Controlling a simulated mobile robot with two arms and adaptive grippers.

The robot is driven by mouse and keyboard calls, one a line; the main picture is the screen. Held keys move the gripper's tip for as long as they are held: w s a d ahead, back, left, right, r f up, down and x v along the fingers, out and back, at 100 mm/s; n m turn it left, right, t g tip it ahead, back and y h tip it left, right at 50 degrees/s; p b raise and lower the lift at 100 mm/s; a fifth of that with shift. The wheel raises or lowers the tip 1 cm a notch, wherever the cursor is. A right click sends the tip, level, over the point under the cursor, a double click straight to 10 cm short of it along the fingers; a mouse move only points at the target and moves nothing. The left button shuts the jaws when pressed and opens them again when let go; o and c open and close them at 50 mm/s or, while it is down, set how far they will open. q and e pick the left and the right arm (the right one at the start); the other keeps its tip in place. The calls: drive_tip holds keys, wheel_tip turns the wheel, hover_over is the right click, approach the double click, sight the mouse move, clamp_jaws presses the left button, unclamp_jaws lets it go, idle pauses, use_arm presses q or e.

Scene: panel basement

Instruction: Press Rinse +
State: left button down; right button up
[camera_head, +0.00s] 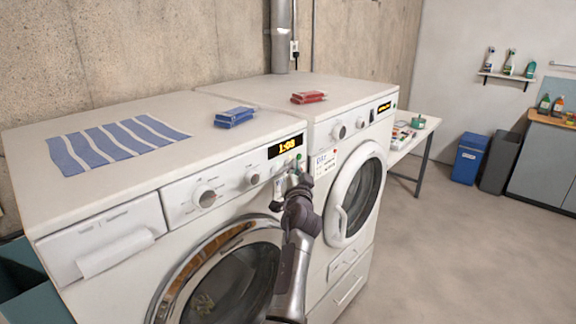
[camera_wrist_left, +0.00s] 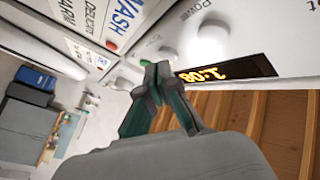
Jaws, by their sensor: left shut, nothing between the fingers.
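The washer (camera_head: 165,197) stands on the left with a control panel, two knobs and a lit display (camera_head: 285,146) that seems to read 1:08. The display also shows, tilted, in the left wrist view (camera_wrist_left: 228,70). My left gripper (camera_head: 298,180) is shut and empty at the right end of this panel, below the display. In the left wrist view its dark green fingertips (camera_wrist_left: 158,70) are together, close to a green button (camera_wrist_left: 145,63) and the display. I cannot tell whether they touch the panel. No Rinse + lettering is readable; the fingers hide part of the panel. My right gripper is out of view.
A dryer (camera_head: 350,130) stands against the washer's right side. A striped cloth (camera_head: 115,142) and blue boxes (camera_head: 234,117) lie on the washer top. The floor (camera_head: 440,245) at the right is clear.

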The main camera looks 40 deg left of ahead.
use_arm(q)
drive_tip(key=shift+d, duration=0.35)
drive_tip(key=d+b, duration=0.3)
drive_tip(key=d, duration=0.3)
drive_tip(key=shift+s, duration=0.25)
drive_tip(key=shift+f, duration=0.15)
idle(0.3)
